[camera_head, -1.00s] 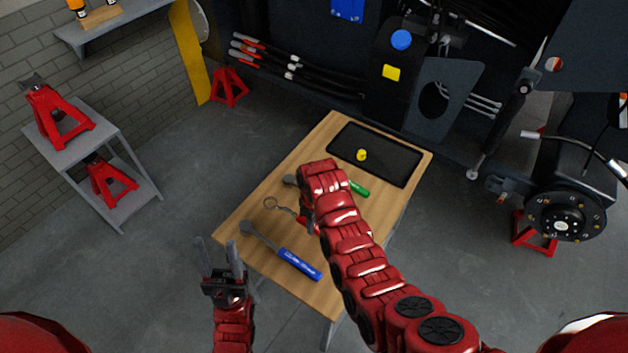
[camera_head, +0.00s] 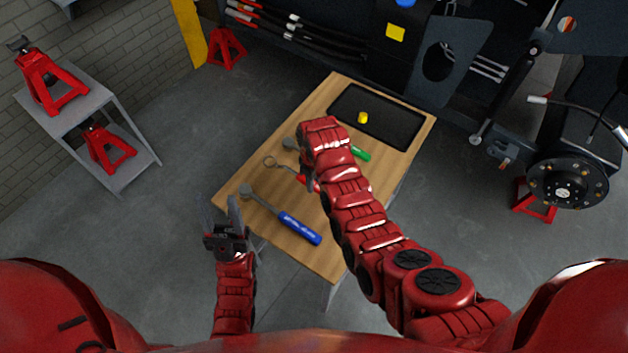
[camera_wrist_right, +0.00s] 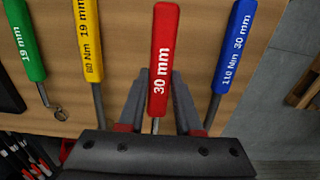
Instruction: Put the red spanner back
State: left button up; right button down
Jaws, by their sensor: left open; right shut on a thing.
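The red spanner (camera_wrist_right: 160,60), marked 30 mm, shows in the right wrist view between a yellow and a blue one. In the head view the red spanner's ring end (camera_head: 270,162) points left over the wooden table (camera_head: 320,255), and my right arm hides part of the handle. I cannot tell whether it touches the table. My left gripper (camera_head: 222,212) is open and empty, off the table's left front edge.
A blue spanner (camera_head: 298,226) and a green handle (camera_head: 360,153) lie on the table; the yellow spanner (camera_wrist_right: 88,40) shows in the wrist view. A black tray (camera_head: 400,128) with a small yellow piece (camera_head: 363,118) is at the table's far end. Dark machinery stands behind.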

jog(key=shift+w+f+b, duration=0.1)
jog(key=shift+f+b, duration=1.55)
jog(key=shift+f, duration=1.35)
jog(key=c, duration=0.5)
grip_release()
